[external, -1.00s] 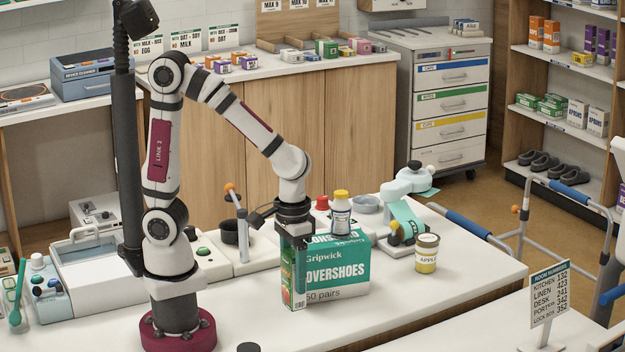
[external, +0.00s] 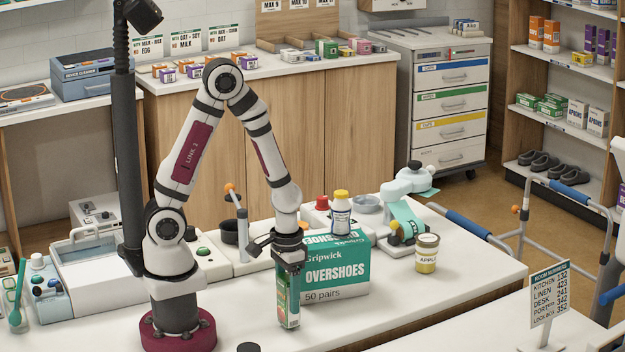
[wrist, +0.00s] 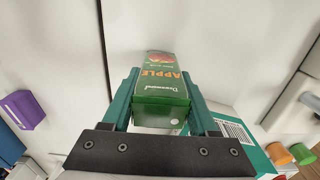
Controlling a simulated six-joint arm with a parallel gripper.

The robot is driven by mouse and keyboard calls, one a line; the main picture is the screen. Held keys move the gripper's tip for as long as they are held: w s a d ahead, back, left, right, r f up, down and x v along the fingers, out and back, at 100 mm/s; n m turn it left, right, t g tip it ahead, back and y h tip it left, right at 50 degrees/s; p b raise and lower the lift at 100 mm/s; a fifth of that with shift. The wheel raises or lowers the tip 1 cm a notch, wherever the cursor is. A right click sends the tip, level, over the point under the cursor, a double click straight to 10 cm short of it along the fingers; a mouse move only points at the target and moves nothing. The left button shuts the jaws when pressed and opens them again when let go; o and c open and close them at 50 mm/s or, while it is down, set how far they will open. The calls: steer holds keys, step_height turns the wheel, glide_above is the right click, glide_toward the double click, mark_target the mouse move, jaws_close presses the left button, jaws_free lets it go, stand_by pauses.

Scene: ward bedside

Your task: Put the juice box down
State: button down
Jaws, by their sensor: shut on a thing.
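The juice box (external: 289,308) is a slim green carton with red fruit on it. It stands upright over the front part of the white counter; I cannot tell whether its base touches the surface. My gripper (external: 290,272) points down and is shut on it. In the wrist view, the teal fingers of my gripper (wrist: 160,95) lie on both sides of the juice box (wrist: 160,88), whose label reads APPLE.
The counter's front (external: 250,315) has free room.

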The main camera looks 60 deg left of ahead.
steer(key=shift+f, duration=0.35)
steer(key=shift+c, duration=0.8)
jaws_free()
steer(key=shift+f, duration=0.15)
step_height(320, 180, up, 12)
steer(key=shift+r, duration=0.15)
steer(key=s+a+r+m+y, duration=0.1)
steer(key=s+a+r+m, duration=0.4)
steer(key=s+a, duration=0.4)
steer(key=shift+s+a+m+y, duration=0.2)
steer(key=shift+s+m+y, duration=0.15)
steer(key=shift+s, duration=0.75)
steer(key=shift+r, duration=0.1)
